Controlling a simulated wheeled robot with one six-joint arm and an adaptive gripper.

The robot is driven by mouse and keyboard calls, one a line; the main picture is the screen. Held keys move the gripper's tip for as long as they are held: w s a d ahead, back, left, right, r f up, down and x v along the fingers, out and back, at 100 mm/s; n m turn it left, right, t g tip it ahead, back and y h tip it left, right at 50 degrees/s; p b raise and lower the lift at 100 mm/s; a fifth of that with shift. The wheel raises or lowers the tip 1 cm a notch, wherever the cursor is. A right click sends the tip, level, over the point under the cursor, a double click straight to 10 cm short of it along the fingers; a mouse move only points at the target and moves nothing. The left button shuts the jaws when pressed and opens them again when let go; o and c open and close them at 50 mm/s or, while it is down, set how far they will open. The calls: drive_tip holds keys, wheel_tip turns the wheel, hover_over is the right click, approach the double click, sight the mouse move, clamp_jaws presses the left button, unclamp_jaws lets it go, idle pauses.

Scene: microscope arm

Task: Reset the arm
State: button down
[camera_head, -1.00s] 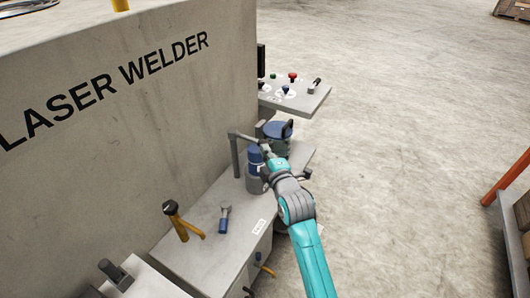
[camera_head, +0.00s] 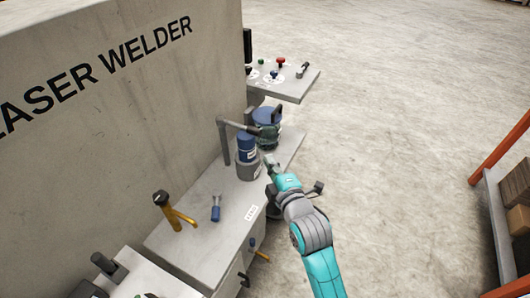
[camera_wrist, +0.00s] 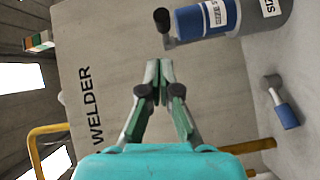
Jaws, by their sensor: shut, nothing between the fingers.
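A grey bent arm (camera_head: 237,125) rises from the bench and reaches right toward a dark green part, above a blue and grey cylinder (camera_head: 247,150). I cannot tell for sure which part the task calls the arm. My gripper (camera_head: 268,161) is just right of the cylinder, apparently clear of it. In the wrist view my gripper (camera_wrist: 159,72) has its fingertips together with nothing between them. A blue cylinder with a white label (camera_wrist: 208,17) lies across the top right there, with a dark knob at its left end.
The grey bench (camera_head: 190,245) stands against the laser welder wall (camera_head: 120,110). A yellow-handled tool (camera_head: 170,210) and a small blue-grey tool (camera_head: 216,208) are on the bench. A button panel (camera_head: 285,82) juts out behind. An orange-framed rack (camera_head: 503,150) is at right. The floor between is clear.

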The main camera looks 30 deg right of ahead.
drive_tip(key=shift+s+f, duration=0.1)
drive_tip(key=shift+s, duration=0.15)
drive_tip(key=s+a+f+m, duration=0.2)
drive_tip(key=s+f, duration=0.2)
drive_tip(key=s, duration=0.3)
drive_tip(key=s+a+f+m+g+y, duration=0.1)
drive_tip(key=s+f+m, duration=0.2)
drive_tip(key=s, duration=0.4)
drive_tip(key=s+a+f+m, duration=0.2)
drive_tip(key=s+f, duration=0.2)
drive_tip(key=s, duration=0.3)
drive_tip(key=s+a+r+m+g, duration=0.1)
drive_tip(key=s+m, duration=0.6)
drive_tip(key=s, duration=1.3)
drive_tip(key=shift+a+r+m+g+y, duration=0.3)
drive_tip(key=shift+r+y, duration=0.1)
drive_tip(key=shift+r, duration=0.25)
